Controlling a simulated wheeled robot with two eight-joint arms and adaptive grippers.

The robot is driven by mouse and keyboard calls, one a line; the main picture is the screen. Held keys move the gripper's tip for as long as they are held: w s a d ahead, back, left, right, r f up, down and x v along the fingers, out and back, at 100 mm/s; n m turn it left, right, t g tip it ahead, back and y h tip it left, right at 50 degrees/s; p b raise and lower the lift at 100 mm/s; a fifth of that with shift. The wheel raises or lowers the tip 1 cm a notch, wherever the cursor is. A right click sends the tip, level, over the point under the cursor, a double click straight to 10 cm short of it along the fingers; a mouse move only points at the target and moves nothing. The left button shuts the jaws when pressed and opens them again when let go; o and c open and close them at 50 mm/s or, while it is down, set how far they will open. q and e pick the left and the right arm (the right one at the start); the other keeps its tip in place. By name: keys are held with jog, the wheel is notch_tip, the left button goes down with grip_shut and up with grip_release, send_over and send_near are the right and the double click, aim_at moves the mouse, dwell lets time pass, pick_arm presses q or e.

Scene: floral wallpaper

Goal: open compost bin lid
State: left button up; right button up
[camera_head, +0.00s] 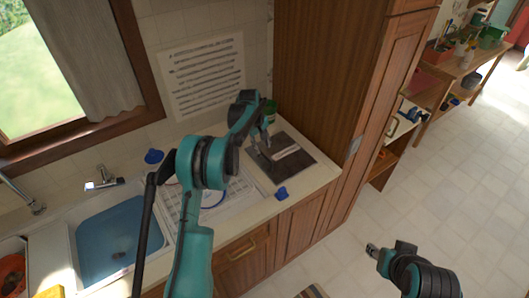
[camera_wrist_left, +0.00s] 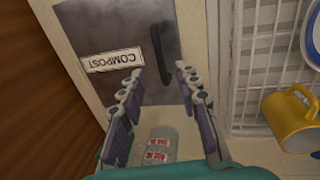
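The compost bin lid (camera_head: 300,165) is a dark flat panel set in the counter beside the tall wooden cabinet. It looks shut. In the left wrist view the lid (camera_wrist_left: 100,25) carries a white label (camera_wrist_left: 112,60) reading COMPOST and a black bar handle (camera_wrist_left: 160,55). My left gripper (camera_head: 262,152) is over the lid; in its wrist view its two fingers (camera_wrist_left: 159,72) are spread, one on each side of the handle's near end, with nothing held. Contact cannot be told. My right gripper (camera_head: 372,248) is low on the right over the floor, far from the lid; its fingers are too small to judge.
A grey jar (camera_wrist_left: 157,143) with a red-printed label stands close to the lid, below the fingers. A white dish rack (camera_head: 240,195) lies beside the lid, with a yellow mug (camera_wrist_left: 290,120) in the wrist view. The sink (camera_head: 120,245) is at left. The cabinet (camera_head: 325,75) rises at right.

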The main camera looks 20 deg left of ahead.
aim_at(265, 157)
pick_arm(q)
jog(key=f, duration=0.4)
jog(key=w+f, duration=0.1)
jog(key=f, duration=0.1)
jog(key=shift+d+f, duration=0.15)
jog(key=shift+d, duration=0.25)
grip_shut()
